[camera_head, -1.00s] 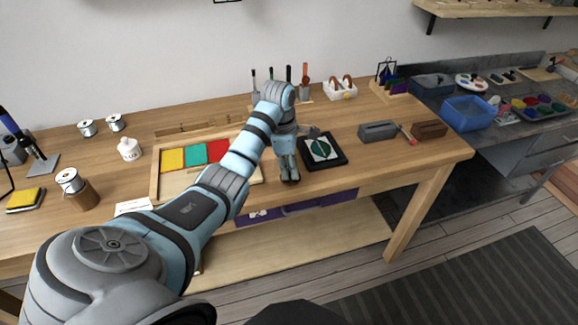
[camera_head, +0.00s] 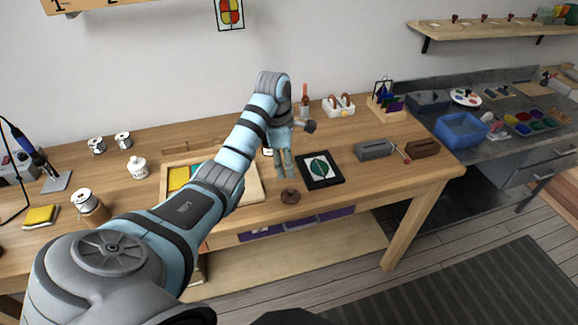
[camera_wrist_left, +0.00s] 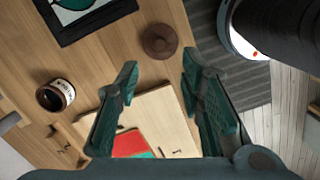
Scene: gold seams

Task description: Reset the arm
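My left gripper (camera_head: 285,174) hangs above the front of the wooden workbench (camera_head: 340,195), fingers pointing down. In the left wrist view the left gripper (camera_wrist_left: 160,75) has its two fingers spread apart with nothing between them. A small brown round piece with a knob (camera_head: 290,196) sits on the bench just below the fingers and apart from them. It also shows in the left wrist view (camera_wrist_left: 159,41), beyond the fingertips. My right gripper is in neither view.
A framed leaf picture (camera_head: 320,169) lies right of the gripper. The wooden tray with coloured panels (camera_head: 252,190) lies left, partly hidden by my arm. A grey block (camera_head: 374,150), a brown block (camera_head: 422,149) and a white box (camera_head: 338,106) stand farther right.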

